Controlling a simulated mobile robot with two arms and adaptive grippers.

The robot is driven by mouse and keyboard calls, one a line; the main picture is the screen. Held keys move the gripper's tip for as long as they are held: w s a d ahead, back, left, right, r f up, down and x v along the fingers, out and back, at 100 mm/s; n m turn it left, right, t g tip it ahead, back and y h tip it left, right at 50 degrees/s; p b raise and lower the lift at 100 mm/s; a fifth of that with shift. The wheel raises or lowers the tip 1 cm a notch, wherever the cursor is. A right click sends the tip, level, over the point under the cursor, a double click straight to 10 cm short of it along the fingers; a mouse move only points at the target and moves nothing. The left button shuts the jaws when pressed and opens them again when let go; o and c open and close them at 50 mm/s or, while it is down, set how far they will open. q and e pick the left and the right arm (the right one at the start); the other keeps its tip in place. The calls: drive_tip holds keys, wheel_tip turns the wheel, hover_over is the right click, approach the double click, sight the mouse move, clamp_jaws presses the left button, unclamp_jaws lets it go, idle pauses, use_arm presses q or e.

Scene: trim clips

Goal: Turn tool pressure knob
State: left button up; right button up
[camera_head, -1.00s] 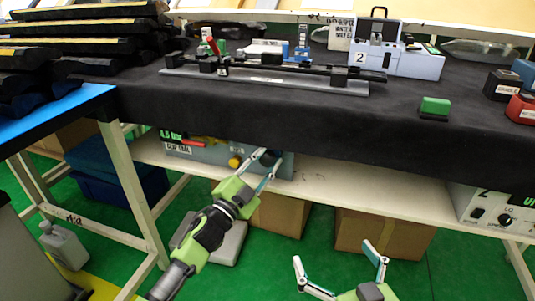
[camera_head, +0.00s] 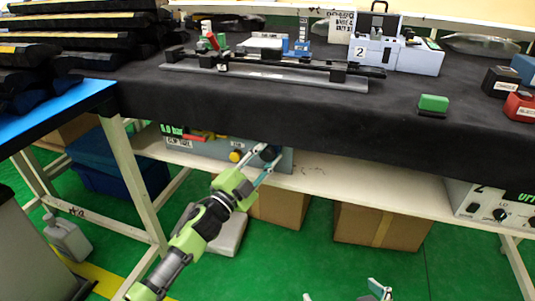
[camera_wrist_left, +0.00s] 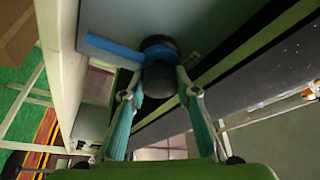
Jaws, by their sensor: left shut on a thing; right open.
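The grey-blue pressure box (camera_head: 205,148) sits on the white shelf under the bench, with a green lit display (camera_head: 172,129) at its left end. The dark round knob (camera_head: 270,152) is on its front at the right, partly hidden by my fingers. In the left wrist view the black knob (camera_wrist_left: 160,82) sits between my fingertips, with a blue bar beside it (camera_wrist_left: 112,49). My left gripper (camera_head: 267,160) is shut on the knob. My right gripper (camera_head: 343,294) is open and empty at the bottom edge, mostly out of view.
A yellow knob (camera_head: 236,156) is close to the left of my left gripper. The black-covered bench top (camera_head: 400,130) overhangs the shelf (camera_head: 340,186). Cardboard boxes (camera_head: 375,228) stand below. Another control box (camera_head: 490,205) is at the right. Green floor in front is free.

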use_arm(q)
drive_tip(key=o, duration=1.1)
drive_tip(key=v, duration=1.2)
